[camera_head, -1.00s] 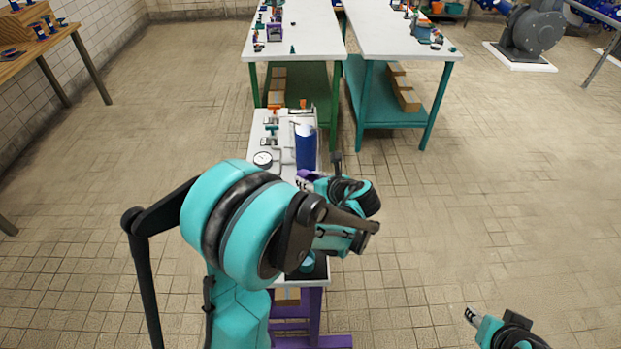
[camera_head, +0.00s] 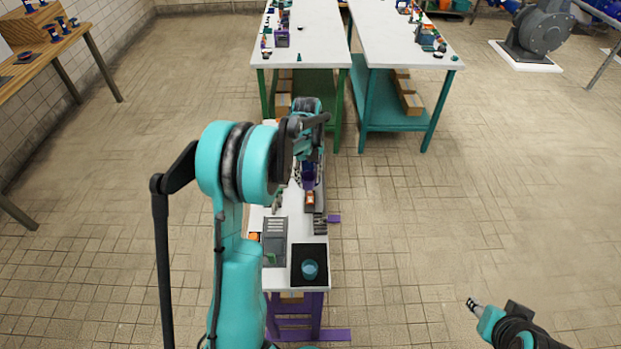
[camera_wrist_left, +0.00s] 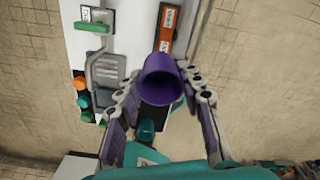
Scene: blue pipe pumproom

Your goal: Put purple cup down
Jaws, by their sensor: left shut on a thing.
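The purple cup (camera_wrist_left: 160,78) is between the purple-lined fingers of my left gripper (camera_wrist_left: 165,95) in the wrist view, with its open mouth facing the camera. The gripper is shut on it, above the narrow white-topped table (camera_head: 258,215). In the head view my left gripper (camera_head: 309,172) is over the far part of this table, partly hidden by its own arm. I cannot clearly make out the cup there, or its height above the table. My right gripper (camera_head: 474,305) is low at the right, away from the table; its opening is too small to judge.
A black tray (camera_head: 297,279) with a teal cup (camera_head: 309,269) is at the table's near end. A grey slotted item (camera_head: 274,240) lies beside it. Two larger white-topped tables (camera_head: 300,50) stand beyond.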

